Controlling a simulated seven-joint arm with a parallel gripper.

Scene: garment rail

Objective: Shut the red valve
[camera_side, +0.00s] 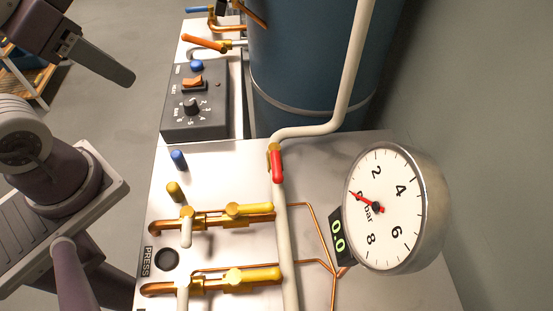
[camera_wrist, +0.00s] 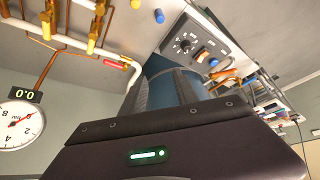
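The red valve (camera_side: 277,165) is a short red lever on a brass fitting in the white pipe, at the middle of the side view. Its lever lies along the pipe. In the wrist view the red lever (camera_wrist: 115,64) shows left of my fingers. My gripper (camera_side: 120,74) is at the upper left of the side view, well apart from the valve, with one finger clearly visible. In the wrist view my two grey fingers (camera_wrist: 165,92) stand apart with the blue tank showing between them, and nothing is held.
A round pressure gauge (camera_side: 385,208) stands right of the pipe, beside a display (camera_side: 338,237) reading 0.0. Copper pipes with yellow levers (camera_side: 250,210) lie left of the pipe. A control box (camera_side: 195,100) and the large blue tank (camera_side: 310,60) stand behind.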

